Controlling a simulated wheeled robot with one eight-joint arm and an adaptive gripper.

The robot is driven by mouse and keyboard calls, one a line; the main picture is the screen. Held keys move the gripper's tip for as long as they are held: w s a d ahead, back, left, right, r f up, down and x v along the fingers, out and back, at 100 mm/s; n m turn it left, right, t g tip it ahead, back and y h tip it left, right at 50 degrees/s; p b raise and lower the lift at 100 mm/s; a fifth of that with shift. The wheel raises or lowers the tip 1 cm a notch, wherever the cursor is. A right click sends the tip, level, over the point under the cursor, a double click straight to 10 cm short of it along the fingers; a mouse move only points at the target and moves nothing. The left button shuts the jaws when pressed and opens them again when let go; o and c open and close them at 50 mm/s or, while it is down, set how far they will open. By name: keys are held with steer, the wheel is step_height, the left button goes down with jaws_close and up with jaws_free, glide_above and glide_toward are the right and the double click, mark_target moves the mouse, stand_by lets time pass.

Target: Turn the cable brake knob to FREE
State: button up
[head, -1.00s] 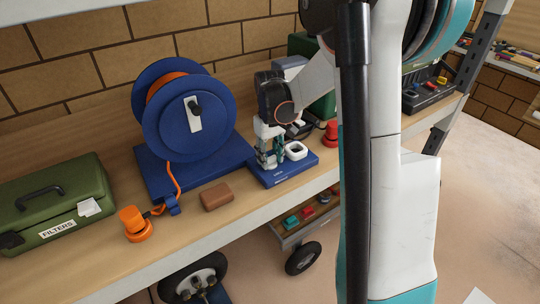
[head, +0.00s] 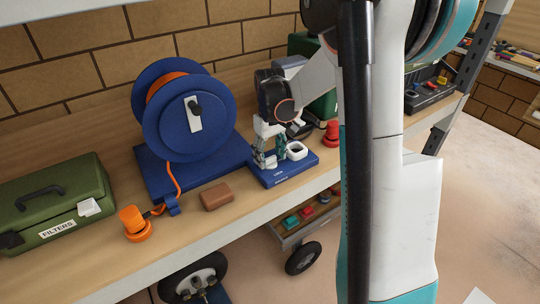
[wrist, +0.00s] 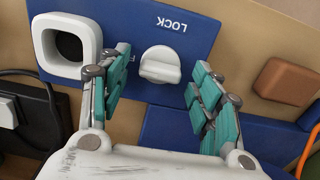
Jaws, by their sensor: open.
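The cable brake knob (wrist: 160,66) is a white round knob with a raised grip bar, on a blue plate (wrist: 215,55). The word LOCK appears upside down on the plate above the knob in the wrist view. The bar lies roughly across the picture. No FREE marking is readable. My gripper (wrist: 160,62) is open, with one teal-padded finger on each side of the knob and gaps visible between. In the head view my gripper (head: 265,158) is low over the blue plate (head: 285,177) and hides the knob.
A white square ring (wrist: 66,47) stands beside my left finger on the plate. A blue cable reel (head: 175,130), brown block (head: 217,196), orange knob-like piece (head: 134,222), red piece (head: 331,133) and green FILTERS case (head: 55,205) share the bench.

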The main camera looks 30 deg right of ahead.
mark_target(270, 158)
step_height(270, 158, up, 12)
steer(key=shift+f, duration=0.2)
steer(key=shift+a, duration=0.1)
stand_by(0.5)
